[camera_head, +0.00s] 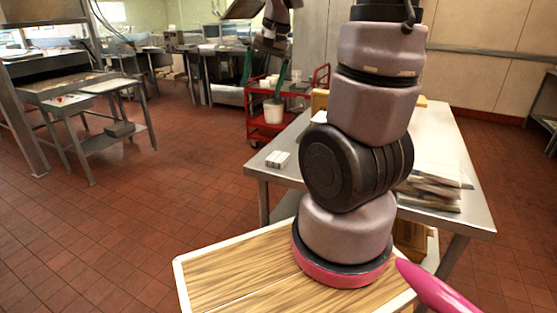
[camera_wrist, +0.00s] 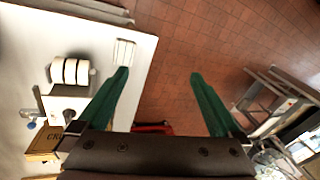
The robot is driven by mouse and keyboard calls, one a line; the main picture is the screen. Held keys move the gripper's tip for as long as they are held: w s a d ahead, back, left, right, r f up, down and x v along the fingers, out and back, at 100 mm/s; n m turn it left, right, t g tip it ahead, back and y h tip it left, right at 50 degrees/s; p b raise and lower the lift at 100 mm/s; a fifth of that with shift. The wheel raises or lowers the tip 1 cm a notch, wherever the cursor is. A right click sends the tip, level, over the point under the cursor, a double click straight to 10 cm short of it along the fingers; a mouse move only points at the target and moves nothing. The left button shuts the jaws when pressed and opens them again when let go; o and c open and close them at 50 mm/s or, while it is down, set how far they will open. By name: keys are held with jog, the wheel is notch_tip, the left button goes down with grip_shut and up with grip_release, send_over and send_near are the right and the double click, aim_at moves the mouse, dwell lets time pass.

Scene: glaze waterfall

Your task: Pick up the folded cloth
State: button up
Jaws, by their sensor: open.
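A small white item with thin dark lines (camera_head: 278,159) lies near the left edge of the metal table (camera_head: 268,176). It looks like a folded cloth, but I cannot be sure. In the wrist view it seems to be the white lined item (camera_wrist: 123,53) at the table edge, beyond the left fingertip. My gripper (camera_head: 264,78) has two green fingers, spread apart with nothing between them. It is raised, at the upper middle of the head view. In the wrist view my gripper (camera_wrist: 160,74) has its left finger over the table and its right finger over the floor.
A flat layered stack (camera_head: 435,190) lies at the table's right. White rolls (camera_wrist: 70,71) and a brown box (camera_wrist: 43,143) are on the table in the wrist view. A red cart (camera_head: 265,125) stands behind the table. The tiled floor at left has free room.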

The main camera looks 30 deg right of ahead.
jog(key=w+d+f+m+g+h, duration=0.1)
jog(key=w+d+f+g, duration=0.2)
jog(key=f, duration=0.5)
jog(key=w+d+f+m+h, duration=0.1)
jog(key=w+d+f+m, duration=0.2)
jog(key=f, duration=0.4)
jog(key=n, duration=0.1)
send_over(278, 156)
jog(key=f, duration=0.5)
jog(key=shift+w+d+f, duration=0.1)
jog(key=shift+w+f, duration=0.15)
jog(key=shift+f, duration=0.05)
jog(key=shift+s+f, duration=0.2)
jog(key=shift+f, duration=2.7)
jog(key=c, duration=1.4)
jog(key=shift+o, duration=0.2)
notch_tip(278, 156, up, 10)
